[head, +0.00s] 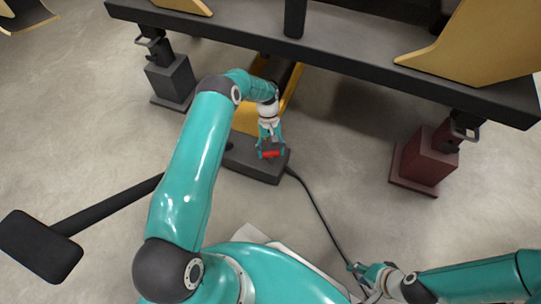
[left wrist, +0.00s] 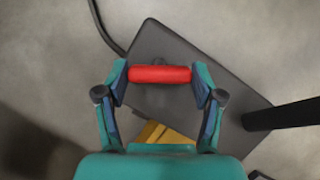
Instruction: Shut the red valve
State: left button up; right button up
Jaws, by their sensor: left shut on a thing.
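The red valve handle (head: 271,155) is a short red bar on top of a dark grey box (head: 250,160) on the floor. In the left wrist view the red bar (left wrist: 160,74) lies across the picture above the box (left wrist: 190,50). My left gripper (head: 270,151) is at the bar, with one finger at each end of it. In the left wrist view my left gripper (left wrist: 160,78) is shut on the bar end to end. The valve's stem is mostly hidden under the bar. My right gripper (head: 358,270) is low at the right, away from the valve; its jaw opening is unclear.
A dark raised frame (head: 330,48) on a grey support (head: 171,80) and a dark red support (head: 425,158) stands behind the box. A black cable (head: 318,207) runs from the box. A black bar with a flat pad (head: 40,245) lies left.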

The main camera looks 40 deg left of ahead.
pick_arm(q)
jog(key=m+y+b, duration=0.1)
jog(key=m, duration=0.2)
jog(key=shift+w+f+b, duration=0.1)
jog(key=shift+b, duration=0.3)
jog(key=shift+m+g+y+b, duration=0.5)
jog(key=shift+m+y+b, duration=0.2)
jog(key=shift+m, duration=1.1)
jog(key=o, duration=1.1)
jog(key=shift+d, duration=0.1)
jog(key=shift+o, duration=0.2)
jog(key=shift+r, duration=0.2)
jog(key=v, duration=1.1)
jog(key=shift+w+r, duration=0.2)
jog(key=shift+r, duration=0.15)
